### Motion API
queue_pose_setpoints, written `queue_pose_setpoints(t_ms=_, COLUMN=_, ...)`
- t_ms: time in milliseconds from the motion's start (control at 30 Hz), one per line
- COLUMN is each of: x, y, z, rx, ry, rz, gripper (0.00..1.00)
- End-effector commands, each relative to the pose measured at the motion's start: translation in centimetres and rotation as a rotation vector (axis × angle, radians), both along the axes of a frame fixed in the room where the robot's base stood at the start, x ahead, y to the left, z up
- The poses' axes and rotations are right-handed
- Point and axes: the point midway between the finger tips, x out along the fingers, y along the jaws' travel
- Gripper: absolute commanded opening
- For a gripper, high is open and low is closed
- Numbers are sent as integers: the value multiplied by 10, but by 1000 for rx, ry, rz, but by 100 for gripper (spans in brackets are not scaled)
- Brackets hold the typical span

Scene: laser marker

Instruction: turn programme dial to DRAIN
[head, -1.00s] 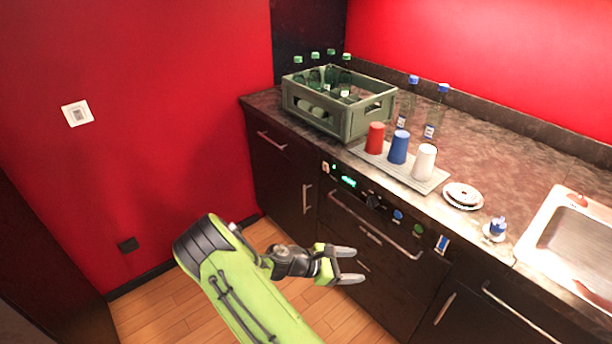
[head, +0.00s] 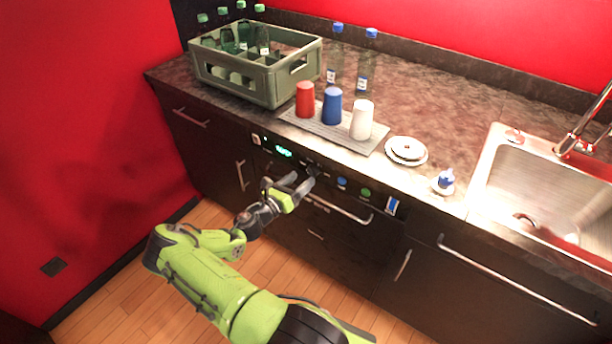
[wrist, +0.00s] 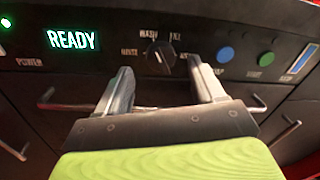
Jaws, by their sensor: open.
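The programme dial (wrist: 161,56) is a dark round knob with a pale pointer mark, on the black front panel of the appliance. In the wrist view it lies just beyond and between my two fingers, with small labels around it, partly hidden at the lower right. In the head view the dial (head: 312,170) is small and close to my fingertips. My gripper (head: 302,182) is open and empty, pointing at the panel. In the wrist view the fingers (wrist: 162,82) stand apart on either side below the dial. Contact with the dial cannot be told.
A lit green display (wrist: 71,40) reads READY left of the dial. Blue (wrist: 225,55) and green (wrist: 266,59) buttons sit to its right. A bar handle (head: 340,208) runs below the panel. Cups, plates and a bottle crate (head: 255,75) stand on the counter above.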

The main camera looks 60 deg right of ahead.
Motion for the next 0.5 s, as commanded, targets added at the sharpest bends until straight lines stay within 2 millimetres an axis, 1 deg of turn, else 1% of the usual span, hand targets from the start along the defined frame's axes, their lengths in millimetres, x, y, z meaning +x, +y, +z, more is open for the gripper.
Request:
queue_pose_setpoints(t_ms=33, x=-4, y=-11, z=-2, rx=1, ry=-2, rz=-2, gripper=68)
queue_pose_setpoints(t_ms=100, x=-6, y=-23, z=-2, rx=1, ry=-2, rz=-2, gripper=68)
queue_pose_setpoints(t_ms=200, x=-8, y=-35, z=-1, rx=1, ry=-2, rz=1, gripper=68)
queue_pose_setpoints(t_ms=300, x=-10, y=-39, z=-1, rx=1, ry=0, rz=0, gripper=68)
queue_pose_setpoints(t_ms=500, x=-9, y=-39, z=0, rx=1, ry=0, rz=1, gripper=68)
